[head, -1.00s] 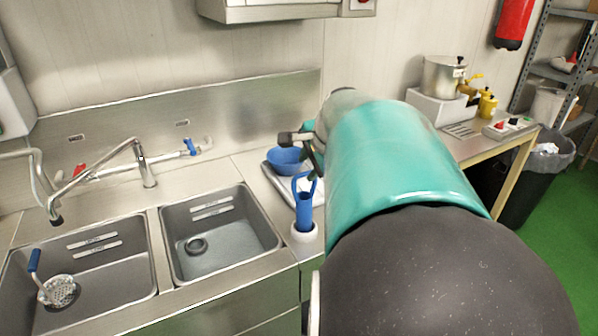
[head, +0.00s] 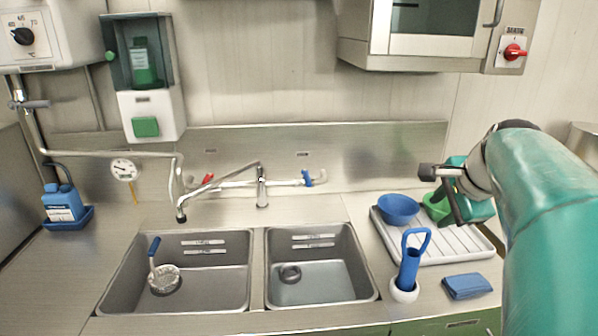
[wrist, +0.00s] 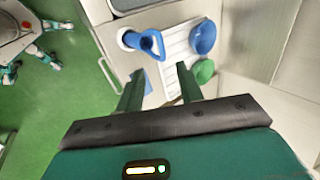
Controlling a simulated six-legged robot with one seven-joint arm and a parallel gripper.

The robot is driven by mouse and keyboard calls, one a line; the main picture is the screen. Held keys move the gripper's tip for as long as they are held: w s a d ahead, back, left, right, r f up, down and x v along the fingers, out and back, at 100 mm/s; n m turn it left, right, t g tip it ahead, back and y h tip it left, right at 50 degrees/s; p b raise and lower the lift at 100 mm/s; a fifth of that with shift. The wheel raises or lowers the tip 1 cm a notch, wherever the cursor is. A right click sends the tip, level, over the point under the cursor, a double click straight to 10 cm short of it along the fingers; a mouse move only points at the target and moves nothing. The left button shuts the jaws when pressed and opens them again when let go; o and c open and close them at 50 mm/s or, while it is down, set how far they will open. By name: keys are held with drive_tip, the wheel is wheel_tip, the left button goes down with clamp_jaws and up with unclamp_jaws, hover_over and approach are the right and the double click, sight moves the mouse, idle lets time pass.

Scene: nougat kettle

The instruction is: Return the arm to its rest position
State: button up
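My arm, teal with a dark joint, reaches in from the right of the head view. My gripper (head: 438,192) is in front of the drying rack there, seen side-on. In the wrist view my gripper (wrist: 160,82) shows two fingers apart with nothing between them. Beyond the fingertips lie the white drying rack (wrist: 178,45), a blue bowl (wrist: 203,36) and a green bowl (wrist: 203,72). In the head view the green bowl (head: 432,207) is partly hidden behind my gripper, beside the blue bowl (head: 398,209).
A blue-handled brush (head: 409,260) stands in a white holder, with a blue cloth (head: 467,286) to its right. Left are two sinks, one holding a skimmer (head: 163,278), and a tap (head: 261,188). A wall cabinet (head: 425,62) hangs above. Green floor (wrist: 60,105) is open in the wrist view.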

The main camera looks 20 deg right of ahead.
drive_tip(key=w+a+f+n+y, duration=0.1)
drive_tip(key=a+f+n, duration=0.2)
drive_tip(key=a+n, duration=0.5)
drive_tip(key=a+f+n+y, duration=0.1)
drive_tip(key=a+f+n, duration=0.15)
drive_tip(key=a, duration=0.85)
drive_tip(key=s+a+f+n, duration=0.2)
drive_tip(key=a+f+n, duration=0.1)
drive_tip(key=a+n, duration=0.2)
drive_tip(key=s+a+f+n, duration=0.3)
drive_tip(key=a+n, duration=0.3)
drive_tip(key=a, duration=0.1)
drive_tip(key=shift+s+g, duration=0.3)
drive_tip(key=shift+g, duration=0.1)
drive_tip(key=shift+d, duration=0.25)
